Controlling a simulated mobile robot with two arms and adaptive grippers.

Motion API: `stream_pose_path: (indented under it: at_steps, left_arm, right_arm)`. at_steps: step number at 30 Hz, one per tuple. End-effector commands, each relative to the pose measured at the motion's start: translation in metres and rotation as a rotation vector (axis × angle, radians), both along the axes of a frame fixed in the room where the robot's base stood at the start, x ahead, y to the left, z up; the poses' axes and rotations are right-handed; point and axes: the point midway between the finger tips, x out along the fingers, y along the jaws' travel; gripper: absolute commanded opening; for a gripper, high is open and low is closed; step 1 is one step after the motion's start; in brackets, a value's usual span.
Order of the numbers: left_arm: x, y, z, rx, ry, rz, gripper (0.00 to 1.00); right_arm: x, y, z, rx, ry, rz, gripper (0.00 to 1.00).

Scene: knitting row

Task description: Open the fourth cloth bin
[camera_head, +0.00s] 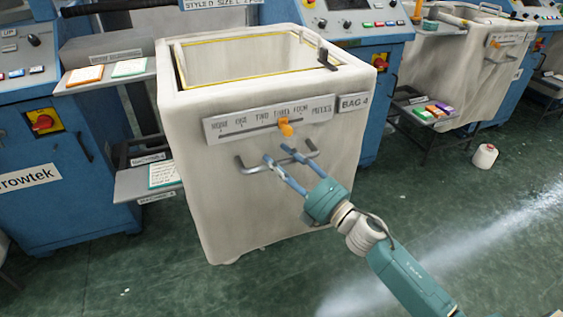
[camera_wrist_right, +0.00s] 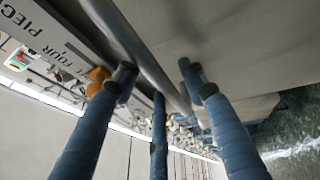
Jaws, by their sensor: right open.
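The cloth bin (camera_head: 230,215) labelled BAG 4 is a large off-white box standing between blue machines in the head view. Its top is uncovered, with a yellow-edged opening. A grey bar handle (camera_head: 249,167) is on its front, under a scale plate with an orange pointer (camera_head: 285,128). My right gripper (camera_head: 278,155) is at this handle with its blue fingers apart. In the right wrist view the handle bar (camera_wrist_right: 140,52) runs slantwise between the open fingers (camera_wrist_right: 158,85); I cannot tell whether they touch it. My left gripper is not in view.
Blue machines (camera_head: 60,150) flank the bin. A side shelf (camera_head: 148,183) with a card is close at its left. Another cloth bin (camera_head: 450,65) stands at the back right.

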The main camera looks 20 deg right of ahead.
Motion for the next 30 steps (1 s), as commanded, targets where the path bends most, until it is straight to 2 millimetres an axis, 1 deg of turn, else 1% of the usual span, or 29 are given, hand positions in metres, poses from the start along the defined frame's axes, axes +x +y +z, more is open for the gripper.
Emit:
stream_pose_path:
  at_steps: [2, 5, 8, 15, 18, 21, 25, 30]
  left_arm:
    - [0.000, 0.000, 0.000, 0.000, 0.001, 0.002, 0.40]
    - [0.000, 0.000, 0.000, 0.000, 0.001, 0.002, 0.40]
    - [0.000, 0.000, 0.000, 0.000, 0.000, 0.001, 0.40]
    - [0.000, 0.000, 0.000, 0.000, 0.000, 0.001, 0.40]
    - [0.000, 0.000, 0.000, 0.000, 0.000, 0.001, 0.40]
    - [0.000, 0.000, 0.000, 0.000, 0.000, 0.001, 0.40]
    - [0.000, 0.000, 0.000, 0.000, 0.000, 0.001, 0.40]
    - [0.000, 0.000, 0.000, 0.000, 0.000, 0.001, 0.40]
  right_arm:
    - [-0.001, 0.000, 0.000, 0.001, 0.000, 0.000, 0.41]
    - [-0.008, -0.004, -0.003, 0.001, 0.003, -0.001, 0.41]
    - [-0.023, -0.010, -0.006, 0.001, 0.004, 0.000, 0.41]
    - [-0.070, -0.032, -0.016, 0.001, 0.004, -0.002, 0.41]
    - [-0.086, -0.040, -0.019, 0.001, 0.005, -0.001, 0.41]
    - [-0.097, -0.045, -0.020, 0.000, 0.002, -0.001, 0.41]
    - [-0.105, -0.049, -0.022, 0.001, 0.001, -0.002, 0.41]
    - [-0.108, -0.050, -0.022, 0.001, 0.000, 0.000, 0.41]
